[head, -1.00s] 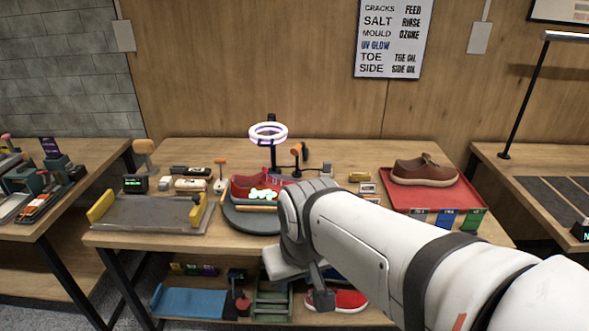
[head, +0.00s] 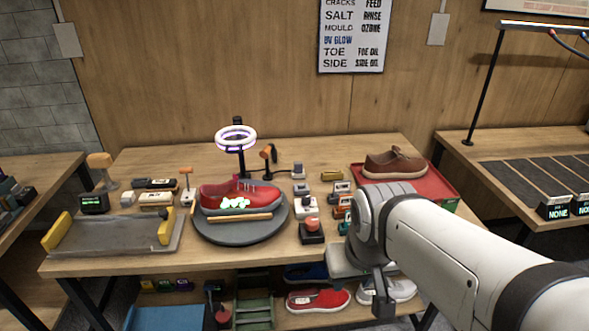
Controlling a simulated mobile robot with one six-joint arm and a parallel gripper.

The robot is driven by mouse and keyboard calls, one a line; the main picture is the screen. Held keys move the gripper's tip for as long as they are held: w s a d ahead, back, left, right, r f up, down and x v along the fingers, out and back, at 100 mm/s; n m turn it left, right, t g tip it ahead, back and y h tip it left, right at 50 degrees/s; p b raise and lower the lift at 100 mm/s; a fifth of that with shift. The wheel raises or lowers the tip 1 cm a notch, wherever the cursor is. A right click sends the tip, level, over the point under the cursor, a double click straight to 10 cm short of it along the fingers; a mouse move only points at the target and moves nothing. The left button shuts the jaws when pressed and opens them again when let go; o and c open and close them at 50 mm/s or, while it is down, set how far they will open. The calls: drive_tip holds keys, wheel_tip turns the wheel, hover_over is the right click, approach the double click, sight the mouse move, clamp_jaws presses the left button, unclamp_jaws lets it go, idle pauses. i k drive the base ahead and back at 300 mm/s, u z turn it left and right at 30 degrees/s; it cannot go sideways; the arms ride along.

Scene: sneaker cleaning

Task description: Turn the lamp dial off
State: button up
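A ring lamp (head: 236,138) on a dark post glows white and purple above a red shoe (head: 238,196). The shoe stands on a round grey turntable (head: 215,230) and has a bright green-white patch on its side. A small grey box (head: 298,170) sits right of the lamp, with a dark cable near it. I cannot tell whether it carries the lamp dial; no dial marking is readable. My gripper (head: 366,283) is at the table's front edge, right of the turntable and apart from the lamp. Its fingers are too unclear to tell their opening.
A red-buttoned box (head: 312,230) and several small labelled blocks stand between turntable and arm. A brown shoe (head: 393,163) is on a red tray (head: 445,190) at right. A grey tray (head: 110,238) lies at left. Shoes sit on the shelf below.

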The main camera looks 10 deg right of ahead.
sight(307, 201)
drive_tip(key=u, duration=0.05)
drive_tip(key=i, duration=1)
drive_tip(key=z, duration=0.05)
